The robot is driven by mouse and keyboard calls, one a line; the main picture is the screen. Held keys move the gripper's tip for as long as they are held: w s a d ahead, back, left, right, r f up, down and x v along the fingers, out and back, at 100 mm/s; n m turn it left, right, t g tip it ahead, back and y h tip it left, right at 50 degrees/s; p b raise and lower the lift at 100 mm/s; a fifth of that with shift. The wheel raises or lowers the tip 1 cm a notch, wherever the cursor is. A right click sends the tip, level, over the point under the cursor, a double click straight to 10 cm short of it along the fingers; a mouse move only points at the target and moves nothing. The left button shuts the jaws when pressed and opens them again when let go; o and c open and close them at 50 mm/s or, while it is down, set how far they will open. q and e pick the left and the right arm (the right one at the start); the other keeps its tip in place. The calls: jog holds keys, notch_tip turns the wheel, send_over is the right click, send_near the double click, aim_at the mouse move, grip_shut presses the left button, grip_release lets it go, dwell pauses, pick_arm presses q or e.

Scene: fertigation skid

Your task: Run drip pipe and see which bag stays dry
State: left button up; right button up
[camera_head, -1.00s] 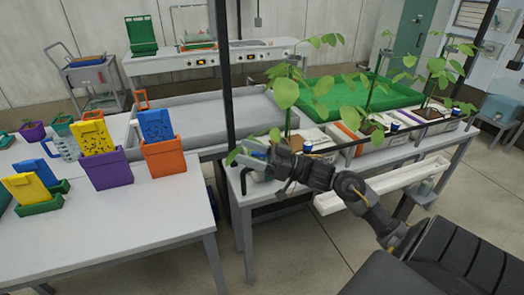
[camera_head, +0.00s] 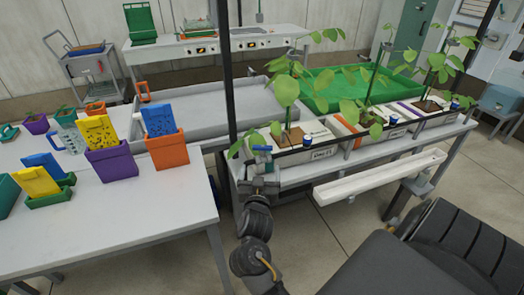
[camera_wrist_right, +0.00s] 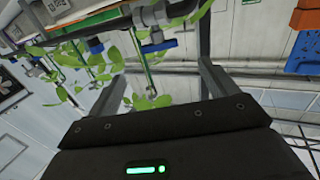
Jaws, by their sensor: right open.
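Several white grow bags (camera_head: 316,130) lie in a row on the long bench, with leafy plants (camera_head: 286,92) rising from them. A dark pipe or rail runs along their front edge. Blue-handled valves (camera_head: 395,124) sit along the row, and the nearest blue handle (camera_head: 262,148) is at the left end. My right gripper (camera_head: 262,165) is just below that handle. In the right wrist view the jaws (camera_wrist_right: 158,80) are open and empty, with a blue-handled valve (camera_wrist_right: 163,44) beyond the tips. Contact cannot be told. My left gripper is out of view.
A white gutter (camera_head: 380,178) runs along the bench front. The left table (camera_head: 130,225) holds colored pots with cards, and its front part is clear. A grey tray (camera_head: 205,118) and green tray (camera_head: 345,90) lie behind. A dark post (camera_head: 228,90) stands beside the bench.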

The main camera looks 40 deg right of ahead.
aim_at(263, 149)
jog(key=p+x, duration=0.1)
jog(key=x, duration=1)
jog(key=shift+s, duration=0.1)
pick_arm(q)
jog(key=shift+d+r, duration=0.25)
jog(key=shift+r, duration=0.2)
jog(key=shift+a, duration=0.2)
pick_arm(e)
jog(key=shift+c, duration=0.3)
jog(key=c, duration=0.9)
jog(key=shift+s+d+r+n+t+y+p, duration=0.1)
jog(key=shift+n+t+y+p, duration=0.05)
jog(key=shift+n+t+y, duration=0.25)
jog(key=shift+s+d+n+t+y+p, duration=0.1)
jog(key=shift+n+t+y+p, duration=0.05)
jog(key=shift+n+t+y, duration=0.75)
jog(key=shift+n+y, duration=0.2)
jog(key=shift+y, duration=0.4)
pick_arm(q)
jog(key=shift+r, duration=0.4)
